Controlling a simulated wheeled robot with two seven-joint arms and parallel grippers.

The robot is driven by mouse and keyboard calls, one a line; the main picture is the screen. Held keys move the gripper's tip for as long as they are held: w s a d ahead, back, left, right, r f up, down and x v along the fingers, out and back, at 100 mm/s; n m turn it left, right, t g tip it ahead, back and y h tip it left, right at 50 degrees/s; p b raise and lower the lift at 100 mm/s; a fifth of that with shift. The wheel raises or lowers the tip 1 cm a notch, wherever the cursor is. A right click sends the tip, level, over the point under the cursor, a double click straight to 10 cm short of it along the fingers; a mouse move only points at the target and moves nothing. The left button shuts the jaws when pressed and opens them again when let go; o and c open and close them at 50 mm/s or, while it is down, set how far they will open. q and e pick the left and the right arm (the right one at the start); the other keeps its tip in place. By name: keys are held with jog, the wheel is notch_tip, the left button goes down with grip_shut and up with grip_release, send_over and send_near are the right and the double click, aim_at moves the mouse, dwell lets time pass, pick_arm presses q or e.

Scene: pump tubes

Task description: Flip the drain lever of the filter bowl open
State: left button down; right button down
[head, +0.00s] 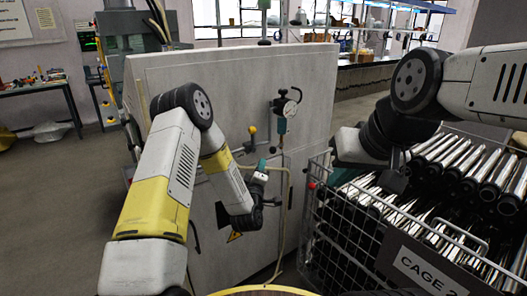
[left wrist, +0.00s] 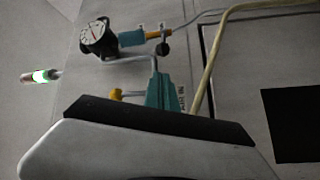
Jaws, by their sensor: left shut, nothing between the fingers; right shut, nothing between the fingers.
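The filter unit hangs on the grey cabinet's face, with a round gauge (head: 290,108) above a teal bowl (head: 281,125). In the left wrist view the gauge (left wrist: 97,37) and teal bowl (left wrist: 131,38) lie sideways. An orange piece (left wrist: 152,35) and a black knob (left wrist: 163,48) are at the bowl's lower end; I cannot tell which is the drain lever. My left gripper (head: 259,180) is shut and empty, lower left of the bowl and apart from it. My right gripper (head: 394,182) is shut and empty, over the cage at the right.
A pale hose (head: 290,205) runs down the cabinet (head: 190,85). A wire cage (head: 340,238) of metal tubes stands at the right, close to the cabinet.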

aim_at(277, 148)
dwell(0.3)
pick_arm(q)
jog(key=w+d+r, duration=0.1)
jog(key=w, duration=0.8)
jog(key=shift+w+d+r, duration=0.15)
jog(key=shift+w+d, duration=0.15)
jog(key=shift+w, duration=0.1)
jog(key=shift+d, duration=0.1)
